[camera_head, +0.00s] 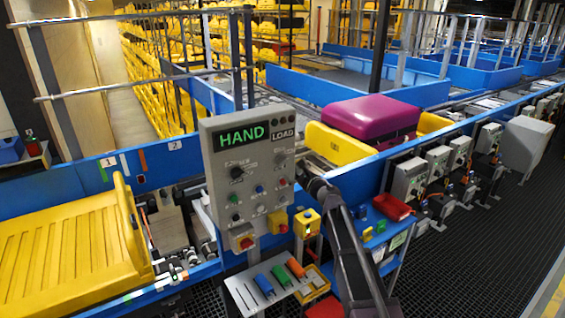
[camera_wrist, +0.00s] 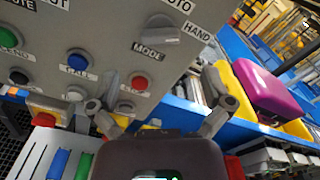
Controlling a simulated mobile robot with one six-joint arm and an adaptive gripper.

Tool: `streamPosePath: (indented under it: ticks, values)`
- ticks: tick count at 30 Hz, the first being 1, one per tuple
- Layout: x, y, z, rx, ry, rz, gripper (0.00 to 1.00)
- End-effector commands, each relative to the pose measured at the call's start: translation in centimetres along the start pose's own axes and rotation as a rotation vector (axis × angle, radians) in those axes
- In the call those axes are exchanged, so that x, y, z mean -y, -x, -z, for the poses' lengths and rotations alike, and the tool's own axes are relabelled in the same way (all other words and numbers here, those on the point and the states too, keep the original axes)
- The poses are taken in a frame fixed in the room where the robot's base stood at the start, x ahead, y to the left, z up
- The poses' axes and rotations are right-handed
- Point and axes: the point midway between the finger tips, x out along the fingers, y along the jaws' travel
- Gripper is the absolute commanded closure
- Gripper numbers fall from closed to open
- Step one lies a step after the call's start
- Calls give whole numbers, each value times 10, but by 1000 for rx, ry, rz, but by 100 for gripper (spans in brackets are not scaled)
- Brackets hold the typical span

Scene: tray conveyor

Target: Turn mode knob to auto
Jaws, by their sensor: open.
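The mode knob (camera_wrist: 161,27) is a grey knob near the right edge of the grey control panel (camera_wrist: 100,35) in the wrist view. The MODE label is below it, HAND to its right, and a partly cut-off AUTO label above. Its exact pointing is hard to tell. In the head view, the panel (camera_head: 216,205) has a display (camera_head: 241,137) reading HAND in green. My gripper (camera_wrist: 158,95) is open and empty, its fingers spread below the knob in the picture and apart from it. In the head view my arm reaches the panel's right side; the fingertips are hard to make out.
A red button (camera_wrist: 140,83) and a blue button (camera_wrist: 77,61) sit near the knob. A yellow box with a red button (camera_head: 307,223) stands beside the panel. A purple suitcase (camera_head: 370,113) lies in a yellow tray (camera_head: 337,146) on the conveyor behind.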

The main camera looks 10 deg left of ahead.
Motion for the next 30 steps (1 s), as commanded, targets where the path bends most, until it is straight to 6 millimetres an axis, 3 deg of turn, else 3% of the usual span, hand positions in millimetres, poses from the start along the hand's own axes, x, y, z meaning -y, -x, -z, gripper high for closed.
streamPosePath:
  ticks: [6,15,30]
  values:
    - [1,-38,1,0,0,0,0]
    - [0,-71,0,0,0,0,0]
    - [0,-77,0,0,0,0,3]
